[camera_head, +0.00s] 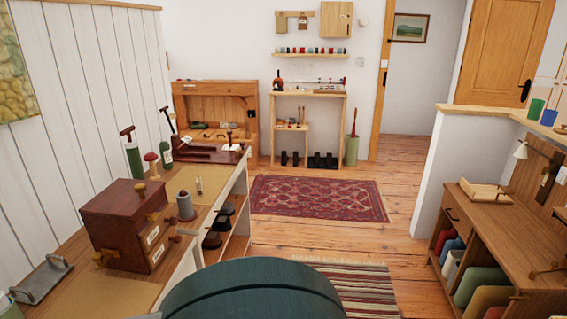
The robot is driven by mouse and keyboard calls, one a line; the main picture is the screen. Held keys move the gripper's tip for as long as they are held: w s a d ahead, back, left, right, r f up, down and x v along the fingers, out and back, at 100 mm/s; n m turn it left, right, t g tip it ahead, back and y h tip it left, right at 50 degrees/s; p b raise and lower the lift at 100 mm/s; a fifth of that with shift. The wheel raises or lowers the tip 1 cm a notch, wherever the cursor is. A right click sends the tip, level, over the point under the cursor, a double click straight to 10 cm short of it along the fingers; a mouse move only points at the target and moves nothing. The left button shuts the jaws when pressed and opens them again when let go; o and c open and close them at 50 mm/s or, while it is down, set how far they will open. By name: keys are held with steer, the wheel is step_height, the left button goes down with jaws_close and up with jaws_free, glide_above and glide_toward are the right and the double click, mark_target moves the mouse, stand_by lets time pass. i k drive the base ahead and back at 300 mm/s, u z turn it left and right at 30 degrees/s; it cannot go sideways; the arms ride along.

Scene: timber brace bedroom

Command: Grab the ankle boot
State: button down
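No single ankle boot can be picked out for sure. Several dark footwear-like shapes (322,161) stand in a row on the floor under the narrow wooden table (312,95) at the back wall. Other dark shoe-like shapes (212,240) sit on the open shelves under the long bench on the left. Both groups are too small to tell boots from shoes. My gripper is not in view.
A teal rounded surface, perhaps a chair back (255,290), fills the bottom middle. The long bench (120,292) bounds the left, a wooden cabinet (510,215) the right. A red patterned rug (318,198) and striped rug (365,288) lie on open floor between.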

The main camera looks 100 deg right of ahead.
mark_target(328, 159)
steer(key=z, duration=4)
steer(key=i, duration=2.1)
steer(key=z, duration=0.35)
steer(key=i, duration=3.45)
steer(key=u, duration=0.75)
steer(key=i, duration=1.6)
steer(key=u, duration=0.45)
